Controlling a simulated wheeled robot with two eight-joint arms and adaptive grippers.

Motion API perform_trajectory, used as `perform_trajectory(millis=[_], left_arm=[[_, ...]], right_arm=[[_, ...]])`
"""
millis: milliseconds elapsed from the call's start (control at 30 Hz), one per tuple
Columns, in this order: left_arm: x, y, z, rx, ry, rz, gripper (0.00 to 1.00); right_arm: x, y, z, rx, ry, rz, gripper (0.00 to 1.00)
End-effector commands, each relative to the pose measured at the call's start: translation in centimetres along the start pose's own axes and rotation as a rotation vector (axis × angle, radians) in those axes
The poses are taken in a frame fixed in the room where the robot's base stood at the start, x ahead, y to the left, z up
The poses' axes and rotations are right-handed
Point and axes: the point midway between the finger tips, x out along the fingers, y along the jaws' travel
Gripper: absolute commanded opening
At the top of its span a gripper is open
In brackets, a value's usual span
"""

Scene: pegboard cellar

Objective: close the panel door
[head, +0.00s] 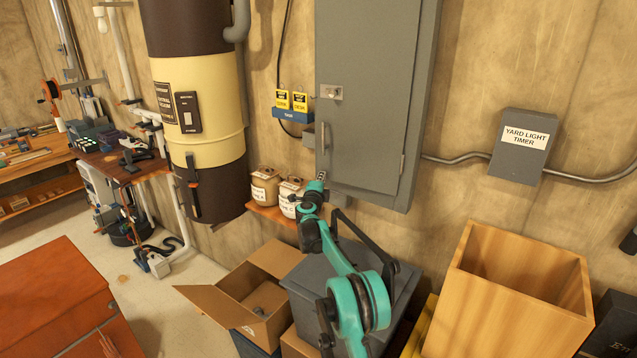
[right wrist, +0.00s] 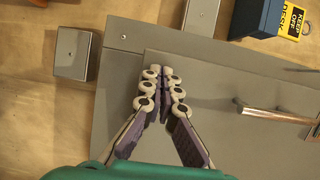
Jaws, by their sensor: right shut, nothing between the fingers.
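The grey panel (head: 428,60) is mounted on the wall in the head view. Its flat grey door (head: 368,85) covers nearly all of its front; I cannot tell whether a narrow gap is left at the edge. A metal latch plate (head: 331,92) and a small upright handle (head: 323,137) are on the door's left side. The handle also shows in the right wrist view (right wrist: 275,113). My left gripper is out of view.
A grey timer box (head: 523,145) and conduit are right of the panel. Jars (head: 265,187) on a small shelf and a large tank (head: 205,110) are left. An open cardboard box (head: 240,298) and a wooden bin (head: 520,285) stand below.

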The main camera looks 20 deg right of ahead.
Motion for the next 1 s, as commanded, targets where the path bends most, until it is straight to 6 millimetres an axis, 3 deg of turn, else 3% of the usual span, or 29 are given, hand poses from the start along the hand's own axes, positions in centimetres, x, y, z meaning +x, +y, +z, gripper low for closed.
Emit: perform_trajectory(millis=[200, 400, 1000], left_arm=[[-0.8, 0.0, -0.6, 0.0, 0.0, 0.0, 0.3], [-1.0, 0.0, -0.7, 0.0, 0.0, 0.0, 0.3], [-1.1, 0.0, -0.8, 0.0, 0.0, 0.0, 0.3]], right_arm=[[2.8, -0.1, -0.6, 0.0, 0.036, 0.0, 0.0], [4.0, -0.1, -0.9, 0.0, 0.035, 0.0, 0.0], [4.6, -0.1, -1.4, -0.002, 0.037, -0.001, 0.0]])
